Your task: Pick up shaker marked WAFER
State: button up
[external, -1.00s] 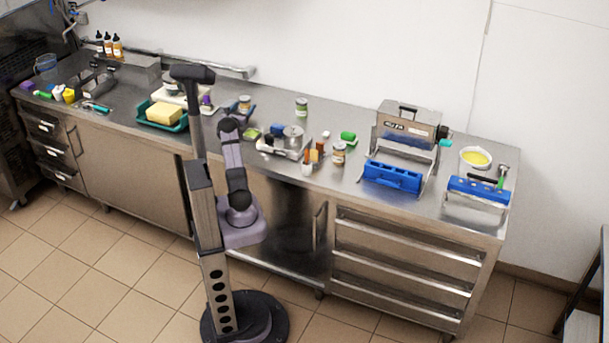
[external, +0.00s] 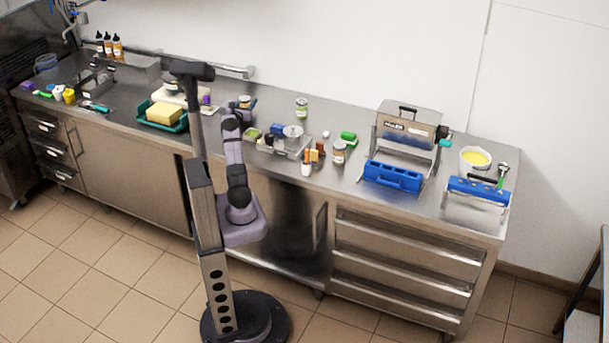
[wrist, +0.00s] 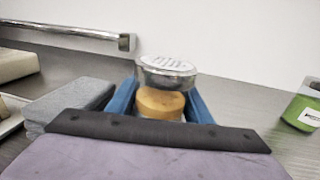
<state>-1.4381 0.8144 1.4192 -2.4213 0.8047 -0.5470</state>
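A shaker with a silver lid and an orange-tan body (wrist: 160,102) stands upright on the steel counter in the wrist view. Dark lettering on its lid is too small to read. It also shows in the external view (external: 245,100), just beyond my gripper. My gripper (wrist: 163,98) has its blue fingers spread, one on each side of the shaker. The fingers look open, with no clear grip on it. The shaker's lower part is hidden behind the dark edge of my gripper.
A green-labelled jar (external: 302,107) stands to the right and shows in the wrist view (wrist: 303,105). A grey block (wrist: 68,104) lies close left of my gripper. A scale (external: 291,143) and a brown jar (external: 338,152) are farther right. A wall rail (wrist: 70,32) runs behind.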

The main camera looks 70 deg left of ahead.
jog(key=c, duration=0.5)
jog(key=shift+r, duration=0.2)
notch_tip(320, 180, up, 10)
jog(key=shift+f, duration=0.1)
